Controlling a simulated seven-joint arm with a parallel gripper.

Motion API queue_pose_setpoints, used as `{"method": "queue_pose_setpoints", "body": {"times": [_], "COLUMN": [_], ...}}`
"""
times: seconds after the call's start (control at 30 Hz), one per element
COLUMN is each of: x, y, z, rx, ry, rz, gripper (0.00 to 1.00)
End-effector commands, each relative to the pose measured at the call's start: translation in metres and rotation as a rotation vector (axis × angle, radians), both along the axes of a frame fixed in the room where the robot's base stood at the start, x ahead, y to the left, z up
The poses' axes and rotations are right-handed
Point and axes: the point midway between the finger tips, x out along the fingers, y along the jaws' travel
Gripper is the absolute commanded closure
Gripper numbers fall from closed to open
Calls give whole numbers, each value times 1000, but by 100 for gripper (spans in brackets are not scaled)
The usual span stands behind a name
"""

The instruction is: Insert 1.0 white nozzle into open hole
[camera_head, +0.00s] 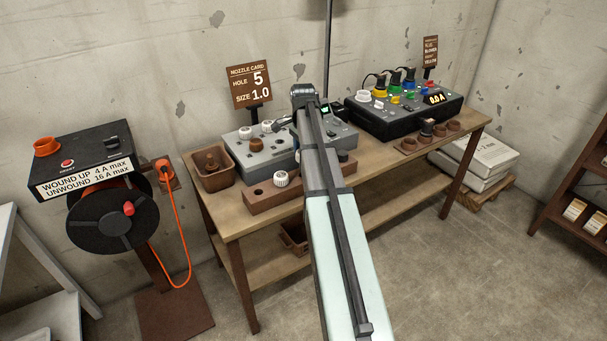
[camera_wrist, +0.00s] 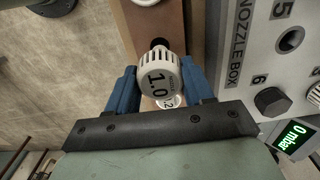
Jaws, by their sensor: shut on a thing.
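The white nozzle (camera_wrist: 156,76), marked 1.0, has a ribbed rim. In the wrist view it is between the blue fingers of my gripper (camera_wrist: 160,84), which is shut on it. It is over the brown wooden rack (camera_wrist: 124,22); I cannot tell how far it is lifted. The grey nozzle box (camera_wrist: 236,60) is to the right. Beside its number 5 is a dark round opening (camera_wrist: 290,40). In the head view the nozzle box (camera_head: 262,156) stands on the bench, and my arm hides the gripper and part of the box.
A dark hole (camera_wrist: 158,44) in the rack shows just beyond the nozzle. Another white nozzle (camera_wrist: 168,102), its mark partly hidden, is behind it. A black plug (camera_wrist: 272,101) is by number 6. The nozzle card (camera_head: 250,86) reads hole 5, size 1.0. A brown bin (camera_head: 213,180) stands left.

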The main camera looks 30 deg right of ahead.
Motion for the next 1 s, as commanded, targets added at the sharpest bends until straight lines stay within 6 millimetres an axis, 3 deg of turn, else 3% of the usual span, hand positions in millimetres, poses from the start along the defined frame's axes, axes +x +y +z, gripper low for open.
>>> {"method": "queue_pose_setpoints", "body": {"times": [0.37,0.53,0.67,1.0], "x": [1,14,42,139], "y": [3,16,18,9], "z": [0,9,22,67], "rx": [0,-4,-9,-12], "ry": [0,-10,-20,-32], "rz": [5,28,44,65], "gripper": [85,85,85,85]}}
